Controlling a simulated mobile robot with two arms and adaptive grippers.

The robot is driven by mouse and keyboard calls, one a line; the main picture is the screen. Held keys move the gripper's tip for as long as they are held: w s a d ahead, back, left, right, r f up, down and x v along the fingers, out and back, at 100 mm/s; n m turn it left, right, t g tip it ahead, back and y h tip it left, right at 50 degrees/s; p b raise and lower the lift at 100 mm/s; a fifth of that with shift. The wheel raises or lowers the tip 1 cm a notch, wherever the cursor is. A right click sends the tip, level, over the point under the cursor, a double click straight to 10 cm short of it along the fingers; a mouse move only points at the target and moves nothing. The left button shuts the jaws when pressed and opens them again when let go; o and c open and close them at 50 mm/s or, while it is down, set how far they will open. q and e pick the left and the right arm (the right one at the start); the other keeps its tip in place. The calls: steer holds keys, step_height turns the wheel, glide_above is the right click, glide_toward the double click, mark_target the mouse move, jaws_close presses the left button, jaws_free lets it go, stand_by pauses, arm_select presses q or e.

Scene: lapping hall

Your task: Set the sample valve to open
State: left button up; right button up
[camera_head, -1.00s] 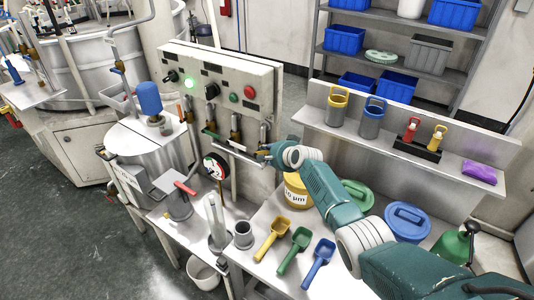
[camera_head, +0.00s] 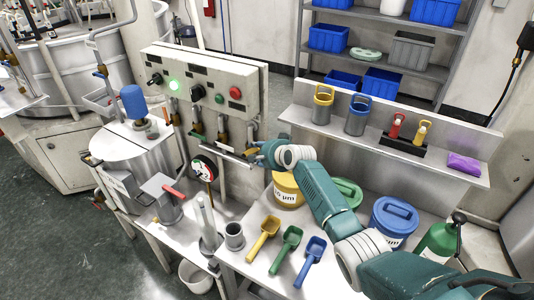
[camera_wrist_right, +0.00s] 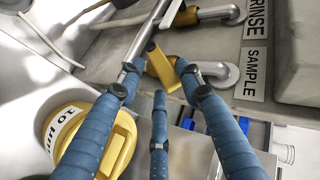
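The sample valve (camera_wrist_right: 163,66) has a yellow lever and a grey elbow pipe, beside the SAMPLE label (camera_wrist_right: 251,73) in the right wrist view. My right gripper (camera_wrist_right: 157,72) has its blue fingers spread, with the lever between and just beyond the fingertips. I cannot tell whether a finger touches it. In the head view, my right gripper (camera_head: 256,153) is at the row of valves under the control panel (camera_head: 205,85), where it hides much of the sample valve. My left gripper is not in view.
A yellow-lidded tub (camera_head: 287,190) stands on the bench under my right arm. Yellow, green and blue scoops (camera_head: 263,240) lie in front. A pressure gauge (camera_head: 203,168) is left of the gripper. The RINSE label (camera_wrist_right: 256,20) marks a neighbouring valve.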

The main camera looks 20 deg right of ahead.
steer(key=v, duration=0.9)
